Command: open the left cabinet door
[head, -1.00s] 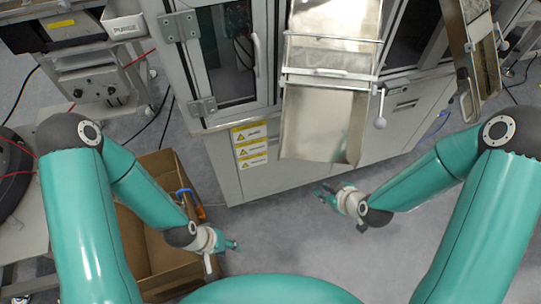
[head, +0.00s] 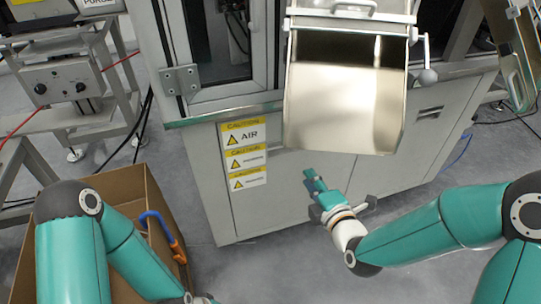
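The cabinet's left door (head: 215,50) is a glass pane in a light grey frame at the upper left of the head view. It looks closed, with a hinge at its lower left and a pale handle (head: 250,18) on its right side, cut by the top edge. My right gripper (head: 312,180) is in front of the lower cabinet panel, below the metal chute, well below and right of the handle. Its teal fingers point up and left; their gap is unclear. My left gripper (head: 203,299) is mostly cut off at the bottom edge.
A metal chute (head: 345,100) juts out right of the door, with a lever knob (head: 428,76) beside it. Caution labels (head: 243,155) mark the lower panel. A cardboard box (head: 125,185) holding a blue-and-orange tool stands at left. Grey floor (head: 265,270) is free in front.

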